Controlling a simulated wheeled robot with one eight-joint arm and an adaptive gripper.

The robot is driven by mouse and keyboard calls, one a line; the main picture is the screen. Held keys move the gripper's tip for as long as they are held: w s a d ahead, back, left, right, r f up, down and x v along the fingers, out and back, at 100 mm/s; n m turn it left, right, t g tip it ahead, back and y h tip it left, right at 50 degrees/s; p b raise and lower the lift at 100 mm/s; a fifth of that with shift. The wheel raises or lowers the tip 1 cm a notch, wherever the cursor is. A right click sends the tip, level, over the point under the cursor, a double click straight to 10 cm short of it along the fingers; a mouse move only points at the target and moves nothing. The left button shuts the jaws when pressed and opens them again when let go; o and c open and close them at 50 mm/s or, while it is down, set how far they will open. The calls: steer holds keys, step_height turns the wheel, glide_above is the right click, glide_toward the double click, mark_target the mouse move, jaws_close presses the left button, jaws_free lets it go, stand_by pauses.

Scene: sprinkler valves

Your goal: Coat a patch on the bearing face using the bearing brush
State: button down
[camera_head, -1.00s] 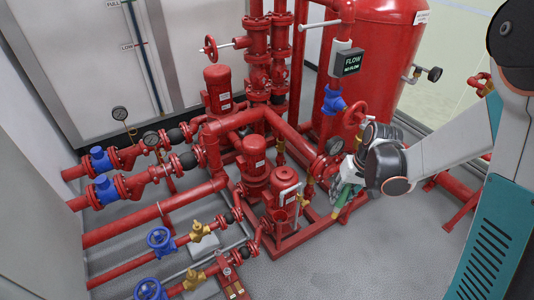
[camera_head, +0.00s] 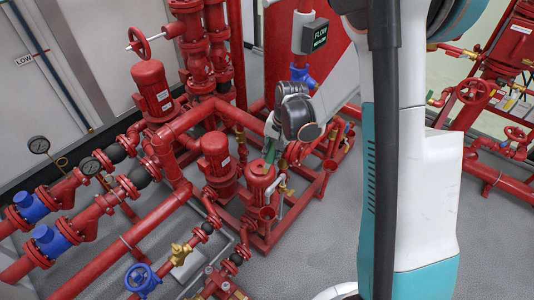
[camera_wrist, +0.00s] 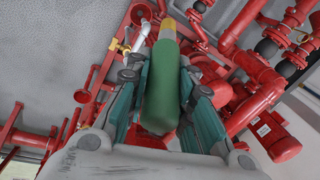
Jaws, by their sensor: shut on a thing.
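My gripper (camera_head: 271,147) is above the small red pump (camera_head: 261,180), near its top, in the head view. It is shut on the bearing brush. The green also shows in the head view (camera_head: 267,153). The bristles are not clear in either view. I cannot tell for certain which surface is the bearing face, or whether the brush touches the pump.
Larger red motors (camera_head: 154,92) and pipes crowd the left and back. A blue handwheel (camera_head: 142,280) and a brass valve (camera_head: 180,251) are at front left. Grey floor (camera_head: 310,245) is open at front right.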

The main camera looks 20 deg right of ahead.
steer(key=w+d+f+m+b, duration=0.1)
steer(key=w+f+m+b, duration=0.3)
steer(key=f+m, duration=0.4)
steer(key=w+d+f+m+t+h+b, duration=0.1)
steer(key=w+f+m+b, duration=0.3)
steer(key=w+f+m, duration=0.3)
step_height(320, 180, down, 2)
steer(key=m, duration=0.4)
steer(key=shift+d, duration=0.2)
